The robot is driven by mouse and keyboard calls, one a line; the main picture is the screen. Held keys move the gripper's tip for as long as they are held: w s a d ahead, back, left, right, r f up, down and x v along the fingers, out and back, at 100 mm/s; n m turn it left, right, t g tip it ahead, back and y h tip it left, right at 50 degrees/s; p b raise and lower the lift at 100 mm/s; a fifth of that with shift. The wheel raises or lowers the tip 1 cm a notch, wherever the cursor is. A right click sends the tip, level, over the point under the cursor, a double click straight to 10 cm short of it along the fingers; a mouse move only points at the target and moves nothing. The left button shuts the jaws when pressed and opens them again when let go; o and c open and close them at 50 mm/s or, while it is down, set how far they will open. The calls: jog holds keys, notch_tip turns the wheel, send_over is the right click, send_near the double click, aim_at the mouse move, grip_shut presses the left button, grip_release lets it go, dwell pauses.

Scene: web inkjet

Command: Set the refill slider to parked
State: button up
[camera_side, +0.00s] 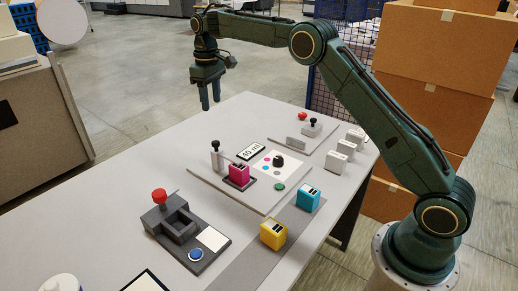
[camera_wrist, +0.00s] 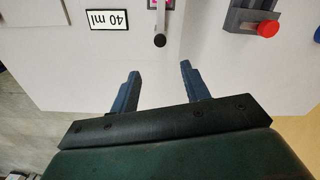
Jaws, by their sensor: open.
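The pictures do not label which part is the refill slider. A pale upright post with a black knob (camera_side: 215,148) stands on the middle grey board (camera_side: 215,185), next to a magenta cartridge (camera_side: 239,174); its knob also shows in the wrist view (camera_wrist: 160,40). A second black-knobbed handle (camera_side: 313,123) sits on a pale block on the far board (camera_side: 325,140).
A 40 ml sign (camera_side: 251,151) and a dial (camera_side: 279,160) sit by the post. A dark fixture with a red knob (camera_side: 159,196) stands nearer the camera. Cyan (camera_side: 308,196) and yellow (camera_side: 273,233) cartridges stand on a grey strip. White blocks (camera_side: 341,156) stand at right.

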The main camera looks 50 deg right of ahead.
aim_at(216, 142)
notch_tip(216, 142, down, 14)
jog(key=shift+r, duration=0.2)
dwell(0.5)
grip_shut()
